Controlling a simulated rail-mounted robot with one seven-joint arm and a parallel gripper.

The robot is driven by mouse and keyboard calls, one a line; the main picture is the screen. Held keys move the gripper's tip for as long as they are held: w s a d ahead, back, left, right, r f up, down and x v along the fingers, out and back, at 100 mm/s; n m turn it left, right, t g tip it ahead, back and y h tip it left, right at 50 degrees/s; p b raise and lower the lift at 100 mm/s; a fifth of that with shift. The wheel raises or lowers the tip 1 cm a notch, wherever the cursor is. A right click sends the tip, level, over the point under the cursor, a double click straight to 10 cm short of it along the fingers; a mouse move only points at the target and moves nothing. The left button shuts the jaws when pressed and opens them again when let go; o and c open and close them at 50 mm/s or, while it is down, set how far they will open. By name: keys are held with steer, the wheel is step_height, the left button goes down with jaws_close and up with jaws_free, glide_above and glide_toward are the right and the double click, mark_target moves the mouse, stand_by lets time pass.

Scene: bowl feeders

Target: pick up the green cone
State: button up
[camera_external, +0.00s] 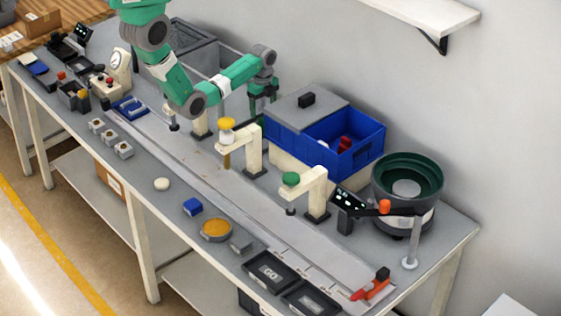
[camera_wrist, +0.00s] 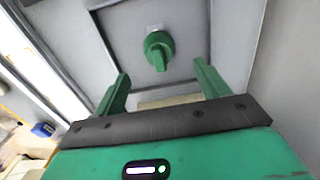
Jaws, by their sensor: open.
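My gripper (camera_external: 262,106) points down beside the grey bin, left of the blue bin, in the external view. In the wrist view its two green fingers (camera_wrist: 162,72) are spread apart with nothing between them. A green piece with a rounded body and a tapering ridge (camera_wrist: 158,50) shows beyond the fingertips, in line with the gap, against a grey surface. It looks like the green cone, though its shape is not fully clear. It is apart from both fingers. I cannot make it out in the external view, where the arm and bin walls may hide it.
A grey bin (camera_external: 210,52) stands behind my arm. A blue bin (camera_external: 362,158) with a grey lid (camera_external: 285,108) is to its right. Cream posts carry a yellow cap (camera_external: 227,123) and a green cap (camera_external: 290,179). A dark green bowl feeder (camera_external: 428,190) stands at far right.

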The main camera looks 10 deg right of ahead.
mark_target(263, 124)
steer(key=shift+s+d+f, duration=0.15)
steer(key=shift+f, duration=0.05)
step_height(263, 124, down, 2)
steer(key=shift+s+f, duration=0.1)
steer(key=f+b, duration=0.1)
steer(key=f, duration=0.4)
steer(key=shift+a, duration=0.2)
steer(key=c, duration=1)
